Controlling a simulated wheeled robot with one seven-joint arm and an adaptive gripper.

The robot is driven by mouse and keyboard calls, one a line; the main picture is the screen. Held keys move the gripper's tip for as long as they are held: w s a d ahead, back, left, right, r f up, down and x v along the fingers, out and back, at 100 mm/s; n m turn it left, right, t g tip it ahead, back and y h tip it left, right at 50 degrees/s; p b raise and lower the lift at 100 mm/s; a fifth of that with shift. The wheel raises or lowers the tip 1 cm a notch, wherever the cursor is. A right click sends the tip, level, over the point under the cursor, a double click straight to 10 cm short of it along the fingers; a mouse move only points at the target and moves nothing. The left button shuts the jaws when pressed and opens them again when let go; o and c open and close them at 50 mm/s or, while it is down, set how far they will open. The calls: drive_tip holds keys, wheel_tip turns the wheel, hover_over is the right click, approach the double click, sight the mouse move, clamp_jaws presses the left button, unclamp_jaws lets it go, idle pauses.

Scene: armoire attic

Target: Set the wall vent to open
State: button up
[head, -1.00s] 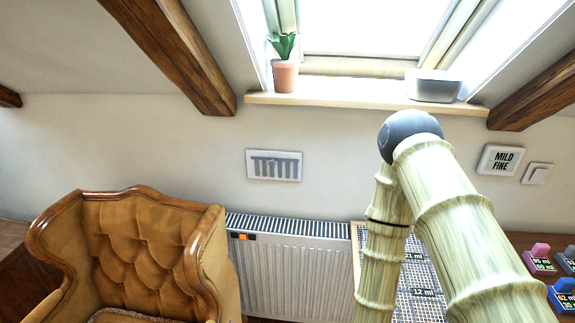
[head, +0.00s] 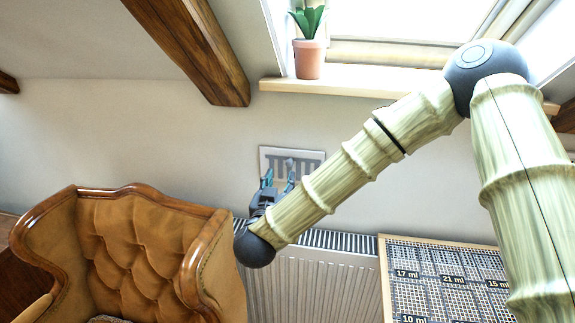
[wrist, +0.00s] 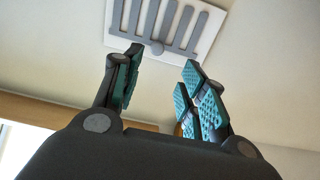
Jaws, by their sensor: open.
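The wall vent (head: 307,158) is a white plate with grey vertical slots, on the wall above the radiator. In the wrist view the vent (wrist: 206,30) fills the top middle, with a small grey round tab (wrist: 157,48) at its lower edge between slots. My gripper (head: 278,174) is in front of the vent's lower part in the head view and hides some of it. In the wrist view its teal-padded fingers (wrist: 162,62) are spread apart and empty, just below the vent, with the tab between their tips. I cannot tell whether they touch it.
A white radiator (head: 310,285) is under the vent. A potted plant (head: 309,58) stands on the window sill. A gridded board (head: 440,280) lies at the lower right.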

sight(289, 164)
drive_tip(key=w, duration=0.2)
drive_tip(key=w+d+p, duration=0.1)
drive_tip(key=w, duration=0.2)
drive_tip(key=w+d, duration=0.1)
drive_tip(key=w, duration=0.1)
drive_tip(key=shift+w+d+p, duration=0.1)
drive_tip(key=shift+w+p, duration=0.25)
drive_tip(key=shift+w+d, duration=0.15)
drive_tip(key=shift+w, duration=0.75)
drive_tip(key=shift+c, duration=0.2)
